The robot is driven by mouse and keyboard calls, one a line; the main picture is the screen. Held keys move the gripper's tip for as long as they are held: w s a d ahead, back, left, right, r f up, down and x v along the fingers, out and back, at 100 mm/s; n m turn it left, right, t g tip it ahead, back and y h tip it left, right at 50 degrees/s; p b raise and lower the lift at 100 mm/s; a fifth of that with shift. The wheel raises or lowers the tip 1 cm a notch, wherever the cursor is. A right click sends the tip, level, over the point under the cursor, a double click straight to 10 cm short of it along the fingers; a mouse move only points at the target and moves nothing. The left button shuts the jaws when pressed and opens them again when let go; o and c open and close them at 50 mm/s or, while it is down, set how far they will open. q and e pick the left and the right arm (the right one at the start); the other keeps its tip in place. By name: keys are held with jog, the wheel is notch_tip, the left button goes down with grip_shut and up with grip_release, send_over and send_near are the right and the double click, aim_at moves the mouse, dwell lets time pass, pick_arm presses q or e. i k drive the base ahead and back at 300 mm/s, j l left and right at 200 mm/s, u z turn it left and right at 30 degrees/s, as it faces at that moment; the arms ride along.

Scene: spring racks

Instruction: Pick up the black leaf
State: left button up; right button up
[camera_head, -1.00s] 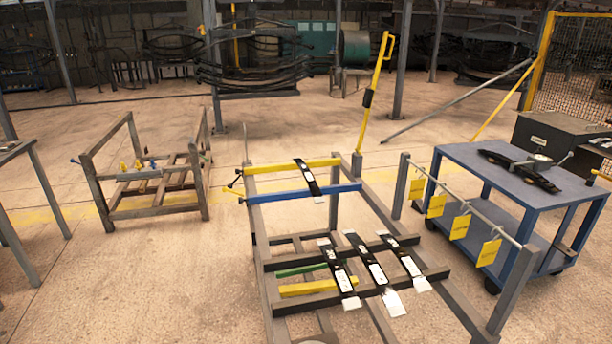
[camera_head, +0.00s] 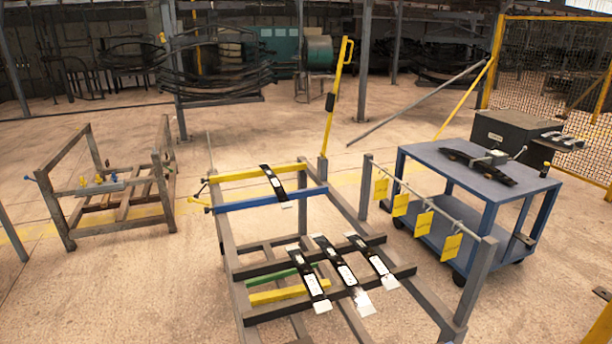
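Several black leaves with white labels rest on the grey metal rack (camera_head: 228,242) in the middle. One black leaf (camera_head: 272,181) lies across the yellow bar and the blue bar at the rack's back. Three more lie side by side across the dark front rails: a left leaf (camera_head: 309,280), a middle leaf (camera_head: 335,261) and a right leaf (camera_head: 371,255). Another dark curved leaf (camera_head: 470,161) lies on the blue cart at the right, with a clamp-like tool on it. Which one the task means cannot be told. Neither of my grippers is in view.
The blue cart (camera_head: 440,160) stands right of the rack. A rail with yellow tags (camera_head: 400,205) stands between them. A yellow upright lever (camera_head: 338,95) rises behind the rack. A smaller frame (camera_head: 60,210) stands at left, with open floor between.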

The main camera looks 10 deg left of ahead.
aim_at(285, 204)
jog(key=i+l+z, duration=0.2)
jog(key=l, duration=0.2)
jog(key=l+z, duration=0.2)
jog(key=l, duration=0.2)
jog(key=i+l+z, duration=0.2)
jog(key=l, duration=0.15)
jog(key=i+l+z, duration=0.5)
jog(key=i+l, duration=0.15)
jog(key=i+l+z, duration=0.5)
jog(key=i, duration=0.45)
jog(key=i+j+u, duration=0.15)
jog(key=i+u, duration=0.5)
jog(key=u, duration=0.15)
jog(key=i+u, duration=0.3)
jog(key=u, duration=0.15)
jog(key=i+l+u, duration=0.2)
jog(key=i+u, duration=0.2)
jog(key=i+j+u, duration=0.25)
jog(key=i+u, duration=0.6)
jog(key=i, duration=0.2)
jog(key=i+l+u, duration=0.1)
jog(key=i+u, duration=0.3)
jog(key=i, duration=0.15)
